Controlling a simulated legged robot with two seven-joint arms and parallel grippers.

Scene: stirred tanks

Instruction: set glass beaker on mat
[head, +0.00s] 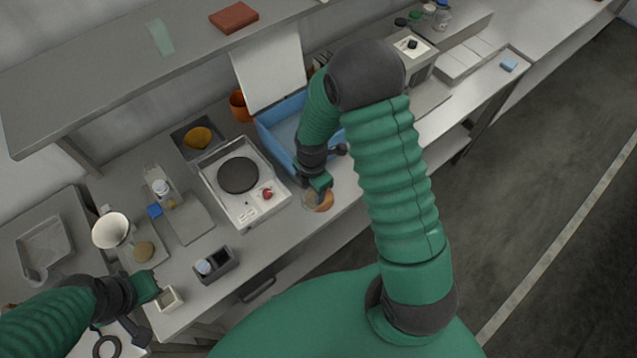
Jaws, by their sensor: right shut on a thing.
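My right gripper (320,184) is shut at the bench's front, right of the hotplate. A clear glass beaker (309,203), faint and hard to make out, is at its fingertips. A round tan mat (326,201) shows right under and beside the beaker. The gripper hides part of both, and I cannot tell whether the beaker touches the mat. My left gripper (154,288) is at the lower left, beside a small pale open box (168,299); its jaws are too small to read.
A white hotplate (213,181) with a black disc stands left of the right gripper. A blue tray (271,124) lies behind it. A dark holder (216,266) stands near the front edge. A white funnel (111,230) stands at left. A shelf (120,75) overhangs the back.

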